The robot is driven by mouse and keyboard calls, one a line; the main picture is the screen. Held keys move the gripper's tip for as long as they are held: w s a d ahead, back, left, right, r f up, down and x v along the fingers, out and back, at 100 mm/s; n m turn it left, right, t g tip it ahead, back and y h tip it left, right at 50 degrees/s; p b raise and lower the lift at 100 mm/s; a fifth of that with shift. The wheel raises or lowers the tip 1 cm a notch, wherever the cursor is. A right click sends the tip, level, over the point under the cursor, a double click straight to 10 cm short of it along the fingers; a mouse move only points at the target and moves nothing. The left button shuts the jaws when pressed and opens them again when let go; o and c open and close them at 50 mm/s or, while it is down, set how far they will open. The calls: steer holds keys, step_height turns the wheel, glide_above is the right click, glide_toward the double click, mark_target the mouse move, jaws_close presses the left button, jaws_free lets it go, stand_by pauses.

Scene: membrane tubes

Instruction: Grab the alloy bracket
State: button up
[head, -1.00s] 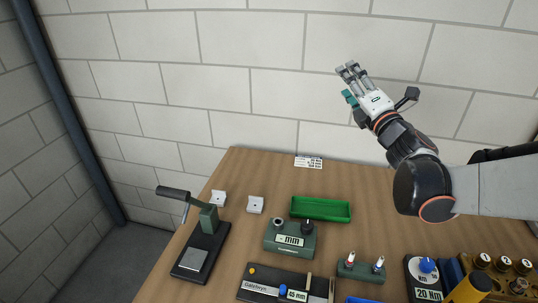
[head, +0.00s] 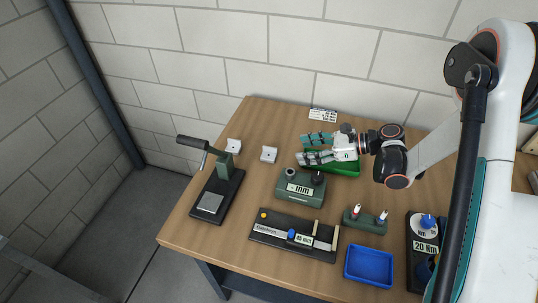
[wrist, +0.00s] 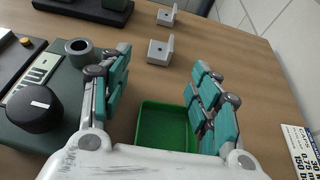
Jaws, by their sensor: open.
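Two small light-grey metal brackets stand on the table. The nearer bracket (head: 269,154) is just left of my gripper (head: 303,149) in the head view, and the other bracket (head: 234,145) is further left. In the wrist view the nearer bracket (wrist: 159,53), L-shaped with an upright plate and a hole in its base, lies beyond the fingertips, between them. The further bracket (wrist: 167,17) is behind it. My gripper is open and empty, its fingers pointing left toward the brackets, touching neither. Nothing marks either bracket apart as the alloy one.
A green tray (head: 343,171) lies under my gripper. A green mm gauge block (head: 300,188) with knobs stands in front of the fingers. A lever press (head: 215,195) is at left, a Gatefixyn slide gauge (head: 293,236) and blue tray (head: 369,266) at front. A printed card (head: 323,115) lies behind.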

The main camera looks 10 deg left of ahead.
mark_target(273, 156)
steer(key=b+x, duration=0.1)
steer(key=x, duration=0.6)
steer(key=shift+a, duration=0.1)
steer(key=b+x, duration=0.2)
steer(key=x, duration=0.3)
steer(key=shift+w+f, duration=0.15)
steer(key=c, duration=1.1)
